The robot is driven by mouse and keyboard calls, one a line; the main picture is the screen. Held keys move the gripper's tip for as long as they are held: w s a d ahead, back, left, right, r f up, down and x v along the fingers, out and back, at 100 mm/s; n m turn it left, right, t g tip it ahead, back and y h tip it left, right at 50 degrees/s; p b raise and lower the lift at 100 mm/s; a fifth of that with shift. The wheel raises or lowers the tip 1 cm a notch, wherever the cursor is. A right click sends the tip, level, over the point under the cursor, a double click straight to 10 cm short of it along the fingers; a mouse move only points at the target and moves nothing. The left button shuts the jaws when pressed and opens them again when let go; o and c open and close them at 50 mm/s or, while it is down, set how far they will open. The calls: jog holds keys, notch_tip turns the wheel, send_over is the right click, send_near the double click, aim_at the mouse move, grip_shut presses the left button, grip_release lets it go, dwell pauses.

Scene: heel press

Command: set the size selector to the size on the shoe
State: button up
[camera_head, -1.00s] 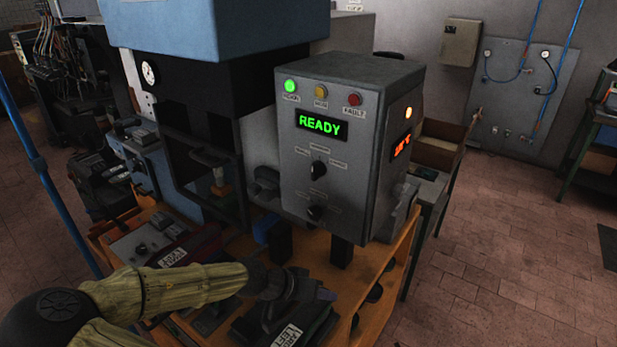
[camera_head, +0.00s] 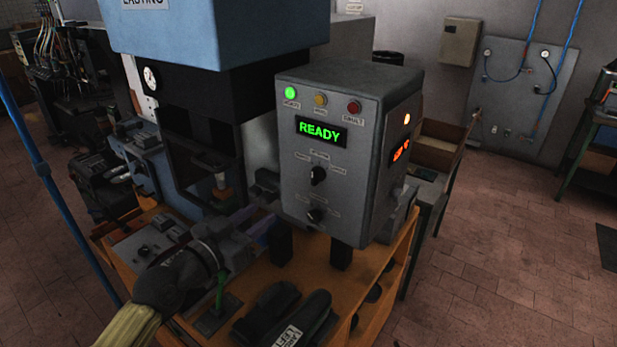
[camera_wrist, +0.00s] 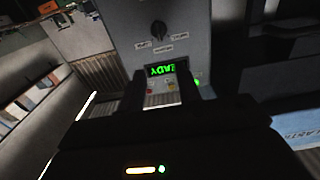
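The grey control box (camera_head: 330,150) stands at centre with a green READY display (camera_head: 320,131). Two black knobs sit on its front below, an upper knob (camera_head: 318,175) and a lower knob (camera_head: 314,215). Their small labels are too blurred to read, so I cannot tell which is the size selector. Two dark shoes (camera_head: 270,308) lie at the bottom; one has a white label (camera_head: 287,336), not legible. My gripper (camera_wrist: 160,88) is open and empty. In the wrist view, the display shows upside down between its fingers, and a knob (camera_wrist: 158,32) lies beyond the fingertips.
The blue and black press (camera_head: 190,100) stands left of the box. A green upright rod (camera_head: 220,290) stands near my arm. The wooden bench edge (camera_head: 375,320) runs at lower right, with open floor beyond.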

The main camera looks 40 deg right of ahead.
aim_at(312, 175)
jog(key=p+x, duration=0.5)
jog(key=x, duration=1.1)
jog(key=shift+d+r, duration=0.1)
jog(key=shift+d, duration=0.1)
jog(key=shift+w+d, duration=0.25)
jog(key=shift+d, duration=0.25)
grip_shut()
